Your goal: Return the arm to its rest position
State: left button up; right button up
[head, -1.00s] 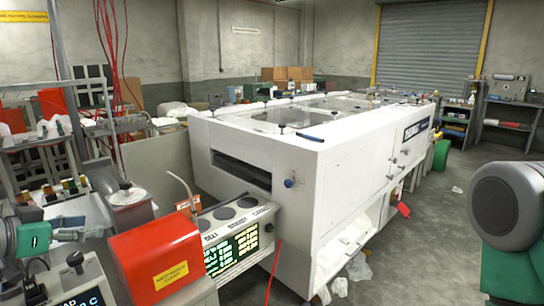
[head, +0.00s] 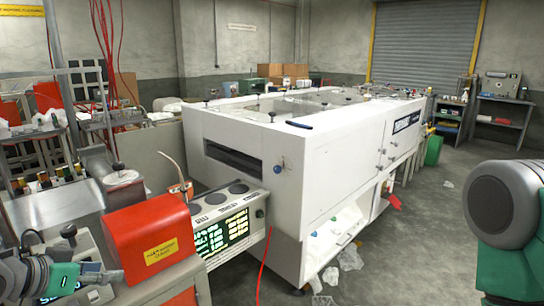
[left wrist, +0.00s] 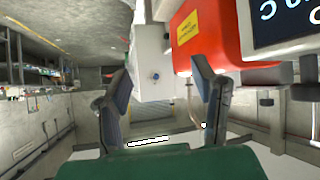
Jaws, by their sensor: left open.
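My left arm enters at the lower left corner of the head view, with its grey and green wrist. My left gripper (head: 108,284) is only partly seen there, close in front of a grey device and the red box. In the left wrist view, the two dark fingers of my left gripper (left wrist: 163,88) stand wide apart with nothing between their tips. A grey and green part of my right arm (head: 505,210) shows at the right edge of the head view. My right gripper is out of view.
A red box (head: 152,236) with a yellow label stands near my left gripper. Beside it is a panel (head: 225,232) with a lit green display. A large white machine (head: 335,175) fills the middle. Open grey floor (head: 425,225) lies to its right.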

pick_arm(q)
jog(key=s+d+f+n+g+y+b, duration=0.1)
jog(key=s+d+f+g+b, duration=0.2)
jog(key=f, duration=0.5)
jog(key=s+d+f+g+y+b, duration=0.1)
jog(key=s+d+f, duration=0.1)
jog(key=s+f, duration=0.5)
jog(key=s+d+f+n+g+b, duration=0.1)
jog(key=s+d+f+b, duration=0.15)
jog(key=f, duration=0.65)
jog(key=s+d+f+g+y+b, duration=0.1)
jog(key=s+f+g, duration=0.1)
jog(key=s+f, duration=0.3)
jog(key=s+d+f+g+b, duration=0.1)
jog(key=s+f, duration=0.4)
jog(key=s, duration=0.5)
jog(key=shift+d+g+y+b, duration=0.3)
jog(key=shift+g+y+b, duration=0.1)
jog(key=shift+g+b, duration=0.15)
jog(key=shift+d, duration=0.25)
jog(key=shift+a, duration=0.15)
